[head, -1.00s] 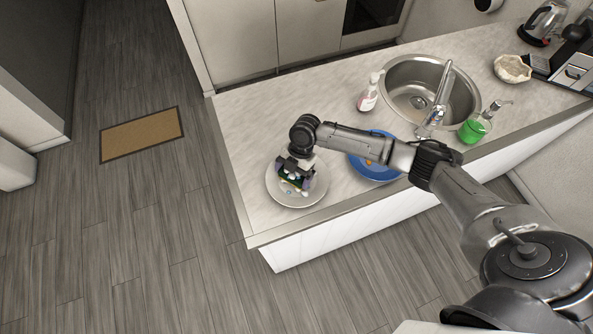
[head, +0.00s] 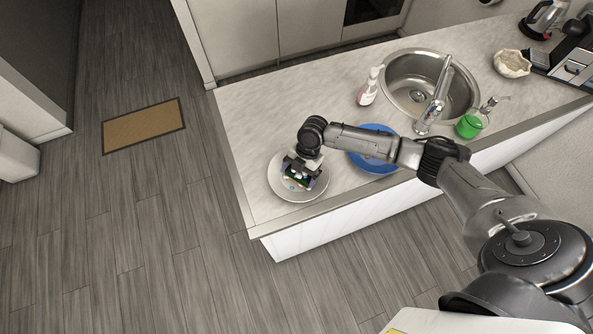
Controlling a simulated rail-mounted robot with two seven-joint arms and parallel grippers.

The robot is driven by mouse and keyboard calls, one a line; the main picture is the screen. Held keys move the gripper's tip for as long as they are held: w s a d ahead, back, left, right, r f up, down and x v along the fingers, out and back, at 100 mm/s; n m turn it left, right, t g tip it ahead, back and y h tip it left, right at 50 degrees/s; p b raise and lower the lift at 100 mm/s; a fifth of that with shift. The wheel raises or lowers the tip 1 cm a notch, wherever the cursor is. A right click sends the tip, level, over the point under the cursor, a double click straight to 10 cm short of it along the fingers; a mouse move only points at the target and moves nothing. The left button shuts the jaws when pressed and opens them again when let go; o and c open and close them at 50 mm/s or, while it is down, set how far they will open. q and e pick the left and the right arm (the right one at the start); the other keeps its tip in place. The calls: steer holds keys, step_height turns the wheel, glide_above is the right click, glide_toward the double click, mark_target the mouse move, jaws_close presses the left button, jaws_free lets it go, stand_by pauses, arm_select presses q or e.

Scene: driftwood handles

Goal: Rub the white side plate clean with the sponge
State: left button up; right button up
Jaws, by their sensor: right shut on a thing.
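The white side plate (head: 283,190) lies on the counter near its left front corner. A few small specks show on its face. My right gripper (head: 299,179) is over the plate, pointing down, shut on the sponge (head: 297,184), a small green and dark block. The sponge is at the plate's face; whether it touches cannot be told. The gripper and wrist hide part of the plate's far right side. My left gripper is not in view.
A blue plate (head: 372,164) lies right of the white plate, partly under my right forearm. A pink-labelled bottle (head: 367,90), steel sink (head: 408,98), tap (head: 437,98), green soap dispenser (head: 471,123) and pale bowl (head: 512,64) stand farther back. The counter's left end (head: 250,130) is clear.

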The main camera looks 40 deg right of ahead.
steer(key=shift+w+d, duration=0.15)
steer(key=shift+d, duration=0.4)
steer(key=shift+w+d+b, duration=0.25)
steer(key=shift+w+b, duration=0.15)
steer(key=shift+w, duration=0.55)
steer(key=shift+w+a, duration=0.35)
steer(key=shift+a, duration=0.25)
steer(key=shift+s+a, duration=0.1)
steer(key=shift+a, duration=0.4)
steer(key=shift+s+a+p, duration=0.3)
steer(key=shift+s+p, duration=0.65)
steer(key=shift+s+d+f, duration=0.1)
steer(key=shift+s+d, duration=0.3)
steer(key=shift+d, duration=0.1)
steer(key=shift+w+d, duration=0.15)
steer(key=shift+d, duration=0.55)
steer(key=shift+w+d+r, duration=0.2)
steer(key=shift+w+d, duration=0.05)
steer(key=shift+w, duration=0.15)
steer(key=shift+r, duration=0.1)
